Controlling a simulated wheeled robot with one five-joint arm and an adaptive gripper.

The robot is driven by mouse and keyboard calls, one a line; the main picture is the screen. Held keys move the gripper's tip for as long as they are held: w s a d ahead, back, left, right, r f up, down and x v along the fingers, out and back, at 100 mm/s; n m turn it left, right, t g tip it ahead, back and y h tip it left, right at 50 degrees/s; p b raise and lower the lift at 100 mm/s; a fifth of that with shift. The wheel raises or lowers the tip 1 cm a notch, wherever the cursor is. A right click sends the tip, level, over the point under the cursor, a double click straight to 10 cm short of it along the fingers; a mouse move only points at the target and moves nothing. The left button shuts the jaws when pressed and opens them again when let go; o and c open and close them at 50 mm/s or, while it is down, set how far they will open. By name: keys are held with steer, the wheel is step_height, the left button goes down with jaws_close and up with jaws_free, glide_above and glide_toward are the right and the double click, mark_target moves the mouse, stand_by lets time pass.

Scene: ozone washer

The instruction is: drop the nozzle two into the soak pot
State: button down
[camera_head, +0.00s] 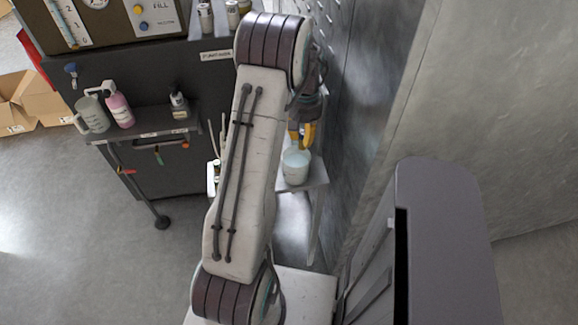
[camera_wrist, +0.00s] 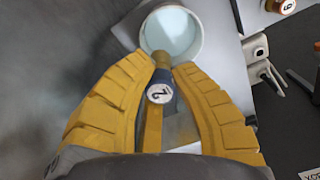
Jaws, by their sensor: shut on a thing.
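My gripper (camera_wrist: 165,88) has yellow ridged fingers. They are shut on nozzle two (camera_wrist: 160,92), a brass piece with a dark blue band and a white cap marked "2". The soak pot (camera_wrist: 197,50) is a pale round pot with light blue liquid, just beyond the nozzle's tip in the wrist view. The nozzle's tip overlaps the pot's near rim in the picture; I cannot tell the height between them. In the head view the pot (camera_head: 295,168) stands on a small stand, with my yellow fingers (camera_head: 303,133) above it. The nozzle is hidden there.
A nozzle marked "6" (camera_wrist: 286,6) and a grey metal fitting (camera_wrist: 256,46) lie right of the pot. A dark shelf (camera_head: 150,118) holds a pink bottle (camera_head: 120,110) and a jug (camera_head: 92,114). A grey wall (camera_head: 365,90) rises close to the stand's right side.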

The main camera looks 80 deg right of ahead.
mark_target(303, 149)
step_height(303, 149, down, 6)
steer(key=b, duration=0.4)
steer(key=shift+r, duration=0.15)
steer(key=c, duration=1.1)
jaws_free()
step_height(303, 149, up, 12)
stand_by(0.6)
